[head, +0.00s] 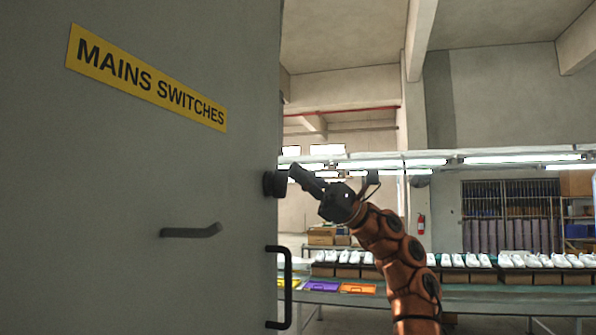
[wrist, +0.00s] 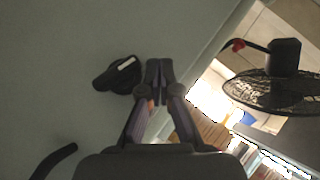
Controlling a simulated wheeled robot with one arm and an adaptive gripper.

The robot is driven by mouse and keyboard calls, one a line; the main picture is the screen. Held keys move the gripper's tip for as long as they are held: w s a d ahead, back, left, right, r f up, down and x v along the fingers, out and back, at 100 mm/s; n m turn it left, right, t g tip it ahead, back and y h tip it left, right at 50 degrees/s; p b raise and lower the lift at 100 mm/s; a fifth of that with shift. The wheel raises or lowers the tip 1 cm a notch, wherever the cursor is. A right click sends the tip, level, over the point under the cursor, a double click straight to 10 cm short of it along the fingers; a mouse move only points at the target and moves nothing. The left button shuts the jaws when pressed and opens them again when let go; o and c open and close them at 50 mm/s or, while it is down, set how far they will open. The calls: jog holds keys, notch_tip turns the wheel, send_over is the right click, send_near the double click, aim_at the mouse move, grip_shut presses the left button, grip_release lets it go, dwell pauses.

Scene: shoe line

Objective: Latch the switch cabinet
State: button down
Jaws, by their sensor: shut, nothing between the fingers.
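The grey switch cabinet (head: 130,190) fills the left of the head view, with a yellow "MAINS SWITCHES" sign (head: 146,78). A black knob-like latch (head: 270,184) sits by its right edge; in the wrist view the latch (wrist: 120,76) shows a white mark. A dark lever (head: 190,231) points sideways lower on the face. A black pull handle (head: 288,287) stands upright at the lower right edge. My gripper (head: 294,173) is shut and empty beside the latch. In the wrist view its fingertips (wrist: 158,68) lie just right of the latch; I cannot tell if they touch.
A black fan (wrist: 280,90) is at the right in the wrist view. Beyond the cabinet, a bench (head: 460,297) carries rows of white shoes (head: 530,260), with purple and orange trays (head: 323,285) nearer. Open room lies right of the cabinet edge.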

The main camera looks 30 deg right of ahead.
jog(key=w+d+f+p, duration=0.1)
jog(key=d+f+p, duration=0.2)
jog(key=d+p, duration=0.3)
jog(key=d, duration=0.5)
jog(key=shift+w+d+f, duration=0.2)
jog(key=shift+w+d, duration=0.15)
dwell(0.3)
jog(key=shift+a, duration=0.1)
dwell(0.5)
